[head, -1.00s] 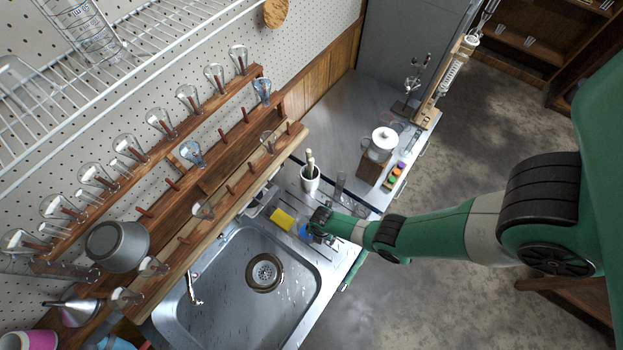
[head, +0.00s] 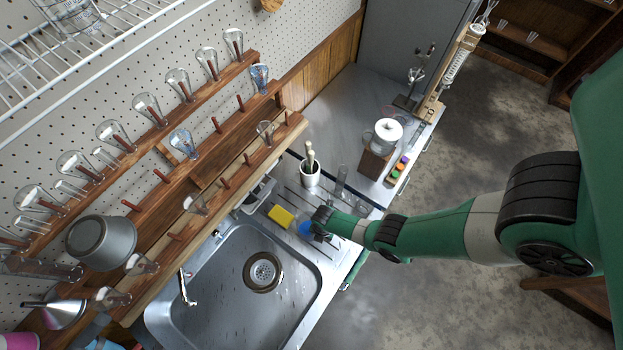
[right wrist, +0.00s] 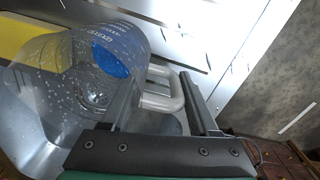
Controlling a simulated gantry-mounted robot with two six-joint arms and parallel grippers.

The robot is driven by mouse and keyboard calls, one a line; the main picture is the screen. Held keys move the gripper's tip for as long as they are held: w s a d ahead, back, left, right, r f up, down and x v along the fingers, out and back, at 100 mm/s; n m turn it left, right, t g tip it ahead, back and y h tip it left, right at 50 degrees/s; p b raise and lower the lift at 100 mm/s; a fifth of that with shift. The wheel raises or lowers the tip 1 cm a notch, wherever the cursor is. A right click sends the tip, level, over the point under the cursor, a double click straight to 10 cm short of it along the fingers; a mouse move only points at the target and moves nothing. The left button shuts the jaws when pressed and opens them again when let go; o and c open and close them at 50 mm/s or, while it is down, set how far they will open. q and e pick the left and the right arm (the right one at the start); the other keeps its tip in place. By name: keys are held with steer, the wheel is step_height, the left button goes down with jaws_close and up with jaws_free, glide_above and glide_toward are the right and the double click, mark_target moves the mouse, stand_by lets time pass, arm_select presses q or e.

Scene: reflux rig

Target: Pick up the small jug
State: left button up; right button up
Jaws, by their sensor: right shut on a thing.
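The small jug is clear, with water drops, printed marks and a pale handle. In the right wrist view the jug (right wrist: 85,70) fills the left half, with its mouth towards the camera and a blue patch showing through it. My right gripper (right wrist: 163,76) is shut on the jug's handle, which sits between its two fingers. In the head view my right gripper (head: 316,222) is over the drainer beside the sink, and the jug is mostly hidden there. I cannot tell whether the jug touches the drainer. My left gripper is not in view.
A yellow sponge (head: 281,216) lies just left of the right gripper. A steel cup with brushes (head: 310,176) and an upright glass cylinder (head: 341,180) stand behind it. The empty sink (head: 225,300) is in front. A wooden peg rack (head: 190,175) holds glassware.

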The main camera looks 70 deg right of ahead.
jaws_close()
steer(key=shift+r, duration=0.1)
steer(key=shift+r+p, duration=0.8)
steer(key=shift+p, duration=0.1)
step_height(320, 180, up, 2)
steer(key=shift+p, duration=1.05)
steer(key=s+a+r+p, duration=0.9)
steer(key=s+p, duration=0.1)
steer(key=shift+a, duration=0.35)
steer(key=shift+s+r, duration=0.1)
